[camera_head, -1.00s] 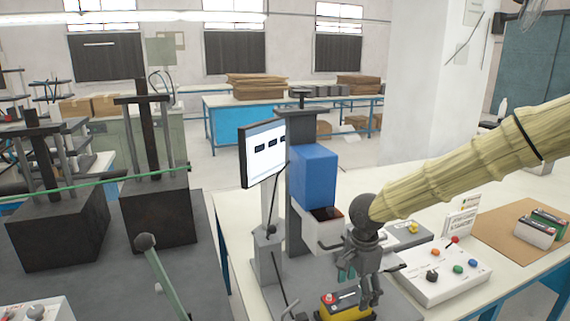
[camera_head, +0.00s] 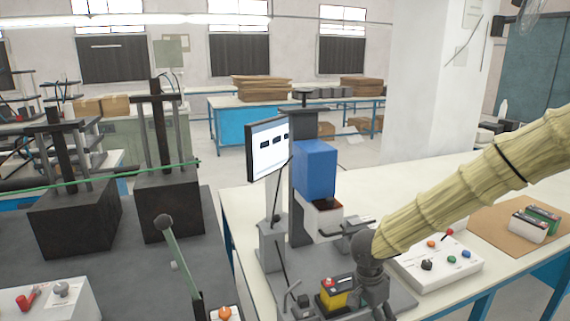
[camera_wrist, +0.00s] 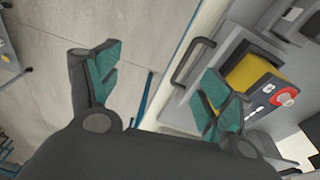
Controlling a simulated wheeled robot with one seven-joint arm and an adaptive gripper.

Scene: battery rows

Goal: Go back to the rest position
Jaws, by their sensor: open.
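My gripper (camera_wrist: 155,95) is open and empty in the wrist view, with its teal-padded fingers spread apart. Between the fingers I see bare floor and the edge of the bench. In the head view my gripper (camera_head: 380,308) is at the bottom, to the right of a yellow box with a red button (camera_head: 335,294), and its fingertips are cut off by the frame edge. The yellow box also shows in the wrist view (camera_wrist: 247,73), behind the right finger. A blue machine head (camera_head: 315,168) with a white block under it stands behind my gripper.
A monitor (camera_head: 267,150) stands left of the blue head. A white button panel (camera_head: 440,264) is to the right, and batteries (camera_head: 530,228) lie on a brown board (camera_head: 485,222). A lever (camera_head: 180,258) rises from the left bench. A metal handle (camera_wrist: 190,62) sits near the bench edge.

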